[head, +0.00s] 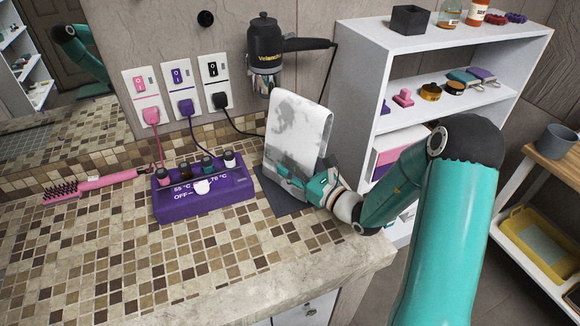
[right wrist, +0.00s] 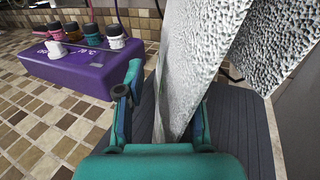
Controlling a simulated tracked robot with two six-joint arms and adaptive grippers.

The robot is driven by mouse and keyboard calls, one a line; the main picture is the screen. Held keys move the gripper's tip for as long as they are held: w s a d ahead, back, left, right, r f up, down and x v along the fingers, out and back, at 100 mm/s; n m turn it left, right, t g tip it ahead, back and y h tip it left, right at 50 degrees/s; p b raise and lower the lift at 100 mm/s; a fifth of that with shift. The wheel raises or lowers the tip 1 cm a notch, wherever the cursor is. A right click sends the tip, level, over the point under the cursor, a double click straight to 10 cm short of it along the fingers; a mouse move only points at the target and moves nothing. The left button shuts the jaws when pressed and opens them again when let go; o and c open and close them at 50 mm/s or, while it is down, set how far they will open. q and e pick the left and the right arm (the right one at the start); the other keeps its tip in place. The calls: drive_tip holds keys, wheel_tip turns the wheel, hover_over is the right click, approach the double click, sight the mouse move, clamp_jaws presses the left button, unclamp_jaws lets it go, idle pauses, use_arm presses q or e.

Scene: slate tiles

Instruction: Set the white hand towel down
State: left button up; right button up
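The white hand towel (head: 300,125), mottled with grey, stands upright in the head view like a folded sheet bent over at the top. Its lower end is over a dark mat (head: 277,192) on the tiled counter. My right gripper (head: 288,176) is low at the towel's base. In the right wrist view the textured towel (right wrist: 190,70) rises between the two fingers of my right gripper (right wrist: 168,98). The fingers stand apart, with a dark gap between the left finger and the towel. The towel's bottom edge is partly hidden by the gripper. My left gripper is not in view.
A black hair dryer (head: 268,48) hangs on the wall behind. A white shelf (head: 372,75) stands to the right. The front counter is clear.

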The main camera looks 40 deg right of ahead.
drive_tip(key=s, duration=0.3)
drive_tip(key=s+b, duration=0.1)
drive_tip(key=s, duration=0.3)
drive_tip(key=s+b, duration=0.1)
drive_tip(key=s, duration=0.3)
drive_tip(key=shift+d, duration=0.4)
drive_tip(key=o, duration=1.2)
wheel_tip(320, 180, up, 10)
drive_tip(key=shift+f, duration=0.1)
